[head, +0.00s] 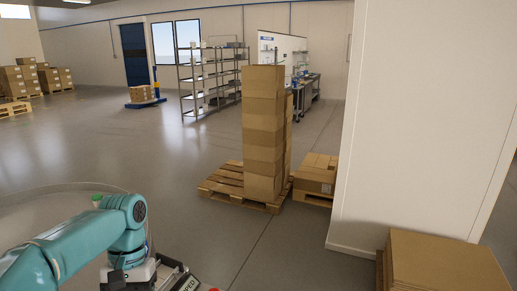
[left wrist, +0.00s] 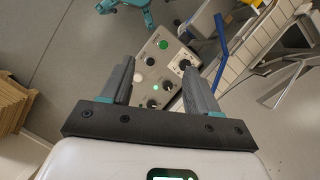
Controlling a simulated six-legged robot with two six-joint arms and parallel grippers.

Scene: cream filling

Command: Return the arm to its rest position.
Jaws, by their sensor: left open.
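My left arm (head: 70,240), teal, comes in from the lower left in the head view and bends at a rounded joint near the bottom. Its gripper is not visible there. In the left wrist view my left gripper (left wrist: 159,66) is open, with two dark grey fingers spread apart and nothing held between them. A grey control box (left wrist: 153,62) with a green button, dark knobs and a small lit green lamp shows beyond and between the fingers. I cannot tell its distance from them. My right gripper is in neither view.
A tall stack of cartons (head: 263,130) stands on a wooden pallet (head: 225,188) ahead. A white wall (head: 415,120) and a large carton (head: 440,262) are on the right. A metal rack (head: 205,80) is farther back. The floor (head: 110,140) at left is open.

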